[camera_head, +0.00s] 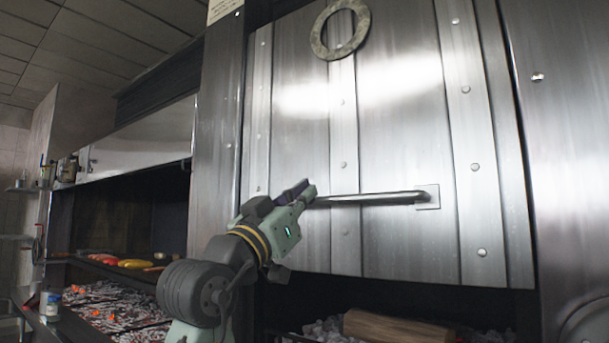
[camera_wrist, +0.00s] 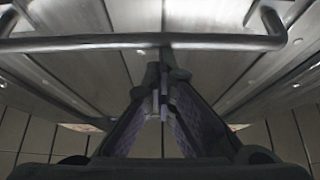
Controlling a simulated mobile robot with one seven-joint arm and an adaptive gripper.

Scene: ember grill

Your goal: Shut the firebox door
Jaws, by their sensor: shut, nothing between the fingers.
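The firebox door (camera_head: 395,110) is a large riveted steel panel that fills the upper middle of the head view. Its lower edge hangs above a dark opening. A horizontal bar handle (camera_head: 370,199) crosses it, with a square mounting plate at the right end. My gripper (camera_head: 308,191) is at the left part of the handle and hides that end. In the wrist view the fingers (camera_wrist: 160,92) are shut together with nothing between them. Their tips are close to the handle bar (camera_wrist: 100,42); I cannot tell whether they touch it.
A log (camera_head: 395,328) and pale lumps of charcoal lie in the opening below the door. To the left, a grill bed (camera_head: 115,312) holds glowing embers, with food (camera_head: 133,264) on a rack above. A round metal ring (camera_head: 340,30) is on the upper door.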

